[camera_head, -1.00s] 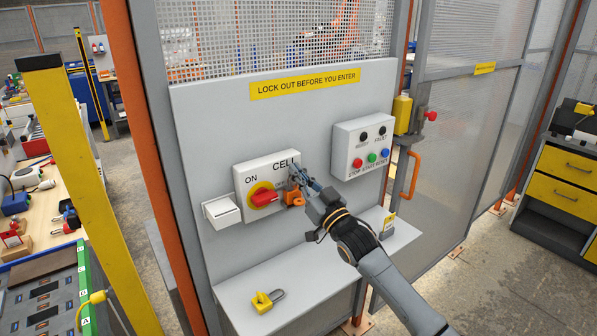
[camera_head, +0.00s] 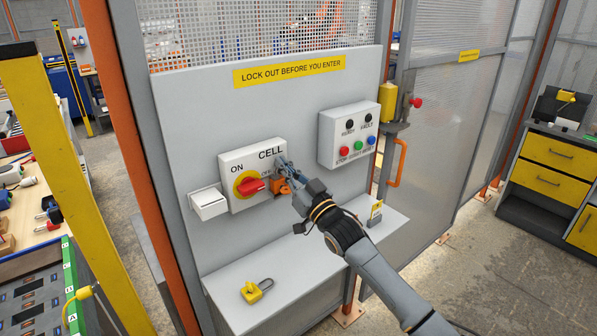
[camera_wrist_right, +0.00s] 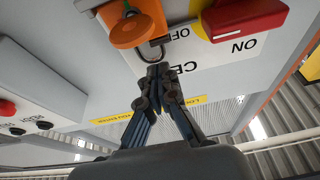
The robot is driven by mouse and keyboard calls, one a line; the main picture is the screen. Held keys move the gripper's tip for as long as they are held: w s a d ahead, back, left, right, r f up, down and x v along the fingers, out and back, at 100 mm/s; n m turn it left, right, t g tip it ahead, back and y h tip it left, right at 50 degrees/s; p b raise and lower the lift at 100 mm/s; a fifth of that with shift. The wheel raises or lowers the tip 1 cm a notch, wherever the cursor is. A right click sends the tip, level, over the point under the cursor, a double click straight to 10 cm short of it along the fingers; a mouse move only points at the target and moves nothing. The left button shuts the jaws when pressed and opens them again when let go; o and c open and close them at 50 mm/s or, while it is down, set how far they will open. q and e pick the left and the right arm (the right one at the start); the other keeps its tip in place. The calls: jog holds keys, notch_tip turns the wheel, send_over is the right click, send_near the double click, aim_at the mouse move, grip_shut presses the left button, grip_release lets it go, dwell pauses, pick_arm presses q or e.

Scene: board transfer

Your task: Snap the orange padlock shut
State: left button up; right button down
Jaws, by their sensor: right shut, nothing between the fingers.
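The orange padlock (camera_head: 282,188) hangs beside the red switch handle (camera_head: 252,187) on the white CELL switch box (camera_head: 236,161). In the right wrist view, the padlock body (camera_wrist_right: 131,27) is large at the top, with part of its dark shackle (camera_wrist_right: 154,52) below it. My right gripper (camera_head: 283,162) is at the padlock's shackle end. Its fingertips (camera_wrist_right: 158,70) are together and empty, close to the shackle; I cannot tell whether they touch it. Whether the shackle is seated in the body is unclear, as the gripper partly hides it. My left gripper is not in view.
A yellow padlock (camera_head: 256,291) lies on the grey shelf (camera_head: 226,290) below. A button box (camera_head: 346,137) is on the panel to the right, and a small white box (camera_head: 208,204) is left of the switch. The shelf's middle is clear.

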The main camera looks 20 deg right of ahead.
jog(key=shift+s+d+r, duration=0.25)
jog(key=shift+s+r, duration=0.6)
jog(key=shift+r, duration=0.2)
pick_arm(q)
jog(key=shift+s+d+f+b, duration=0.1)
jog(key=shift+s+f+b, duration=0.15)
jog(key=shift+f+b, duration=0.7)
pick_arm(e)
jog(key=v, duration=0.8)
jog(key=shift+r, duration=0.25)
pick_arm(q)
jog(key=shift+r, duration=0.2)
pick_arm(e)
jog(key=shift+s, duration=0.1)
